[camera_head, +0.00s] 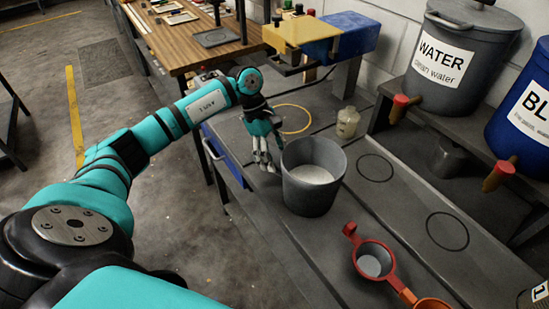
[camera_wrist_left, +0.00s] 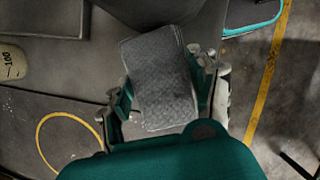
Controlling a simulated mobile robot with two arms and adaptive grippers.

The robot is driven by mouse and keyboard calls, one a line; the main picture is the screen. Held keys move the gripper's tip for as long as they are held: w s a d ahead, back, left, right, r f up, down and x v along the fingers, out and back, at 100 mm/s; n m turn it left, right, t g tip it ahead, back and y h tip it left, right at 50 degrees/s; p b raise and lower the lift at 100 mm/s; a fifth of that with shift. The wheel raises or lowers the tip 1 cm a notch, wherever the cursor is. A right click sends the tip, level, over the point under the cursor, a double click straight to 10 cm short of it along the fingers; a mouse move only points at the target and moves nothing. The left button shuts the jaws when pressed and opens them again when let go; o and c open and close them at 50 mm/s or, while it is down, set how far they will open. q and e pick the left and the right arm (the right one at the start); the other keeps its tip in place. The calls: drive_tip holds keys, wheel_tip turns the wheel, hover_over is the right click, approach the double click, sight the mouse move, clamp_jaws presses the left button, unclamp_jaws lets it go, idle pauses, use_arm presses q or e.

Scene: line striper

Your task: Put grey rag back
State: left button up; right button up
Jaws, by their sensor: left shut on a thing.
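My left gripper (camera_head: 268,165) reaches over the grey bench, just left of a grey bucket. In the left wrist view my left gripper (camera_wrist_left: 165,100) is shut on the grey rag (camera_wrist_left: 162,75), a flat, textured grey piece lying between its fingers. In the head view I cannot make out the rag; the hand seems to hide it. A yellow ring (camera_head: 293,119) is marked on the bench behind the gripper and also shows in the left wrist view (camera_wrist_left: 41,139). My right gripper is not in view.
The grey bucket (camera_head: 299,200) with pale contents stands close to the gripper. A small bottle (camera_head: 347,122) stands near the yellow ring. A red-handled scoop (camera_head: 357,244) lies in front. The WATER drum (camera_head: 427,88) and blue drum (camera_head: 517,135) stand right. Two black rings mark bare bench.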

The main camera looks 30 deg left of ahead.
use_arm(q)
wheel_tip(320, 180, down, 3)
drive_tip(key=shift+d+r+p, duration=0.1)
drive_tip(key=shift+p, duration=0.75)
drive_tip(key=shift+f, duration=0.35)
drive_tip(key=shift+f+b, duration=0.25)
drive_tip(key=shift+b, duration=0.1)
drive_tip(key=o, duration=1)
drive_tip(key=shift+r, duration=0.1)
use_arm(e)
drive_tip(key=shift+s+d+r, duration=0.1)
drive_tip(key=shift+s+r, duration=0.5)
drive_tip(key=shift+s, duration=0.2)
